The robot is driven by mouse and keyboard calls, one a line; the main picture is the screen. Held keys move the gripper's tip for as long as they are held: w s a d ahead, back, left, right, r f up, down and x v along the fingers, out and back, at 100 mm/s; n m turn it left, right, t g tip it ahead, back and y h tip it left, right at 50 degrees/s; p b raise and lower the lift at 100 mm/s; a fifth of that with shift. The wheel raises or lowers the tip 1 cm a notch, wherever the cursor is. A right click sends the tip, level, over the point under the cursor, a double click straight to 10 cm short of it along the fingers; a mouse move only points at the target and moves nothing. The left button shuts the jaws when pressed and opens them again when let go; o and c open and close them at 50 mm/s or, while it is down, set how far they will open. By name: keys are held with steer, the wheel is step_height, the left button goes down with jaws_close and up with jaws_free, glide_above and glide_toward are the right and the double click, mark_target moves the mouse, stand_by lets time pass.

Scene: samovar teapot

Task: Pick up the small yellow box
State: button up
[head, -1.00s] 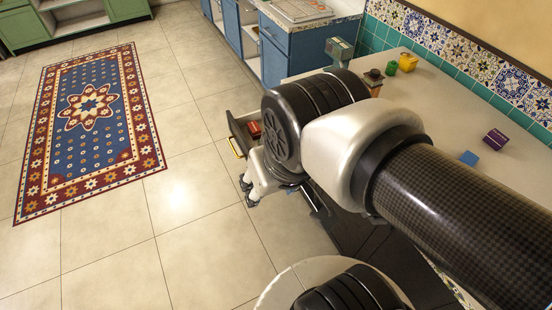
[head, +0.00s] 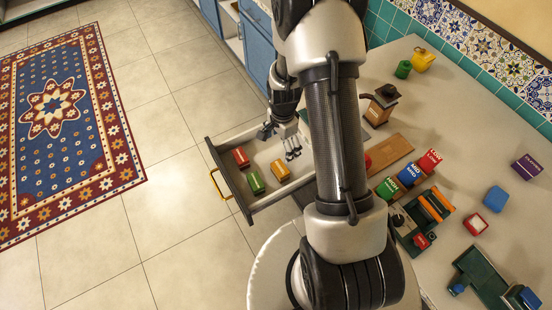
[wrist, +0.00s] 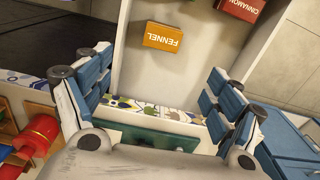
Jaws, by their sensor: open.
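The small yellow box (head: 280,170) lies in the open drawer (head: 231,190), near its right side. In the wrist view the yellow-orange box (wrist: 163,37) is labelled FENNEL and lies beyond my fingers, between their directions. My gripper (head: 280,142) is over the back part of the drawer, behind the box in the head view. In the wrist view my gripper (wrist: 158,88) has its two blue-padded fingers wide apart with nothing between them.
A red box (head: 240,157) and a green box (head: 255,183) share the drawer; the red one reads CINNAMON in the wrist view (wrist: 242,8). The counter (head: 440,110) at right holds several coloured boxes and a wooden grinder (head: 381,104). Open floor lies left.

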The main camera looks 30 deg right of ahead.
steer(key=b, duration=0.4)
glide_toward(280, 168)
steer(key=f, duration=0.5)
steer(key=shift+s+d+f, duration=0.1)
steer(key=shift+s+f, duration=0.1)
steer(key=shift+s, duration=0.05)
steer(key=shift+w+f+b, duration=0.15)
steer(key=shift+f+b, duration=0.4)
steer(key=shift+f, duration=1)
steer(key=shift+w+f+b, duration=0.2)
steer(key=shift+f+b, duration=0.35)
steer(key=shift+f, duration=1)
steer(key=shift+r, duration=0.1)
steer(key=shift+c, duration=0.6)
steer(key=c, duration=1)
steer(key=shift+r, duration=0.1)
steer(key=shift+c, duration=0.2)
